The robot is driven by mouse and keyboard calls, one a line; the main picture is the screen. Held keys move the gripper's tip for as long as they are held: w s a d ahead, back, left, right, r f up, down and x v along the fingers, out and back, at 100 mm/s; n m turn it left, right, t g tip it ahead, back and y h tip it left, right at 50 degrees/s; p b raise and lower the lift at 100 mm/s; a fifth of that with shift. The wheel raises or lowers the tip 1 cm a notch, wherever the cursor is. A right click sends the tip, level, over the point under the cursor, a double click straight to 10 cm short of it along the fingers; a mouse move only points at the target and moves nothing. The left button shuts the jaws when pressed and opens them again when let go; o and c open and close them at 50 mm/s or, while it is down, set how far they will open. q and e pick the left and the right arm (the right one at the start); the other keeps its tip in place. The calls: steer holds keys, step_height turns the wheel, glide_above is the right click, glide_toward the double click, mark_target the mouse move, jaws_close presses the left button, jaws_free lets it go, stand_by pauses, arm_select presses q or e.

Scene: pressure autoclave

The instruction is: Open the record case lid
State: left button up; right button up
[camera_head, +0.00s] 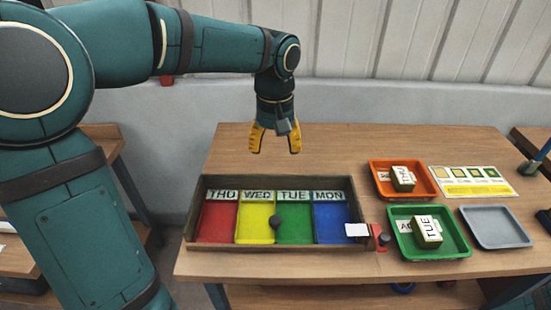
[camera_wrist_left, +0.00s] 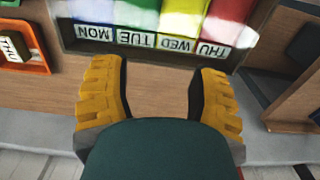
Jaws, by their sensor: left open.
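The record case (camera_head: 192,215) is a dark shallow box on the wooden table. Its red, yellow, green and blue sections sit under labels THU, WED, TUE and MON. A dark round knob (camera_head: 275,221) shows over the middle, near the front. Pale glare in the left wrist view suggests a clear closed lid, but its edges are not distinct. My left gripper (camera_head: 276,150) is open and empty, pointing down above and behind the case's back edge. In the left wrist view, the case (camera_wrist_left: 150,48) lies beyond the open yellow fingers (camera_wrist_left: 160,78). My right gripper is not seen.
Right of the case are an orange tray (camera_head: 373,181) and a green tray (camera_head: 461,240), both with labelled blocks, and an empty grey tray (camera_head: 497,226). A red part with a black knob (camera_head: 384,239) and a white card (camera_head: 357,230) sit at the case's right front.

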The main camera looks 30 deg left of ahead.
arm_select(q)
steer(key=shift+f, duration=1.45)
jaws_close()
